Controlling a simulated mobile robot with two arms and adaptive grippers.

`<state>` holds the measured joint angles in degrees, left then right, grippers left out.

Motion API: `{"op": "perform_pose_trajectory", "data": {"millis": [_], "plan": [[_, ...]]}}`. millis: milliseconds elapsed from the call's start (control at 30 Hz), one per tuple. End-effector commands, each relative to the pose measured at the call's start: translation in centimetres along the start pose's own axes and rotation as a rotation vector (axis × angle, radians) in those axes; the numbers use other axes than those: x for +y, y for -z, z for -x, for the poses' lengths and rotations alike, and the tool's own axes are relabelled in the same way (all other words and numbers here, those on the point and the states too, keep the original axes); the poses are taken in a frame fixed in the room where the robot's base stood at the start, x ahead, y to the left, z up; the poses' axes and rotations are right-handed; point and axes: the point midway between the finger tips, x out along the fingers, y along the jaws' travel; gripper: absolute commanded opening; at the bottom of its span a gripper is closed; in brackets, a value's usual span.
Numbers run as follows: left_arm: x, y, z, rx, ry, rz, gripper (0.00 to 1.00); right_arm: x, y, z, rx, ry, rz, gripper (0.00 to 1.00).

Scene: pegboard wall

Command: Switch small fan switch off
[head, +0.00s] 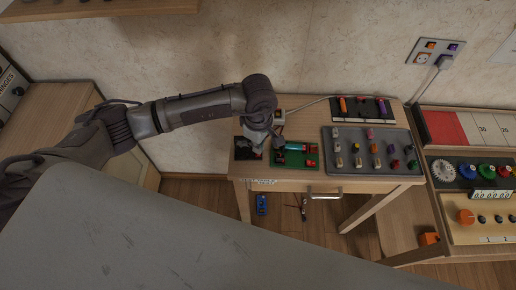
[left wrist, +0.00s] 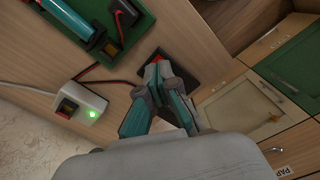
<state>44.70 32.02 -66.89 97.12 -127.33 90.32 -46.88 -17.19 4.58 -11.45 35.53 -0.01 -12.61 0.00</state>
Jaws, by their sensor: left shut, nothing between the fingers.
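A dark switch plate (left wrist: 186,84) with a red part (left wrist: 155,58) lies on the small wooden table in the left wrist view. It shows in the head view (head: 241,154) at the table's left end. My left gripper (left wrist: 160,68) is shut and empty, with its fingertips over this plate and partly hiding it. I cannot tell whether they touch it, nor the switch's position. In the head view my left gripper (head: 257,147) hides part of the same plate. A green board (left wrist: 120,22) with a turquoise cylinder (left wrist: 67,14) lies beside it. My right gripper is in neither view.
A white box (left wrist: 80,106) with a rocker and a lit green light sits near the wall. A grey tray of pegs (head: 347,170) lies at the right of the table. A large grey surface (head: 180,235) fills the foreground.

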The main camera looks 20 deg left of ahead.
Motion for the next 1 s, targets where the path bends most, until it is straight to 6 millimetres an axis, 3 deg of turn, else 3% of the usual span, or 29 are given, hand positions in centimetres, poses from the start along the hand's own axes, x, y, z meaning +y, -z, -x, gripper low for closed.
{"op": "perform_pose_trajectory", "data": {"millis": [500,1000], "plan": [[0.1,0.0,4.3,0.000,-0.001,0.000,0.00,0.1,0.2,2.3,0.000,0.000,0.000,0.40],[0.0,0.0,4.4,0.000,-0.001,0.000,0.00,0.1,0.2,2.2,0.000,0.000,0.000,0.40]]}}
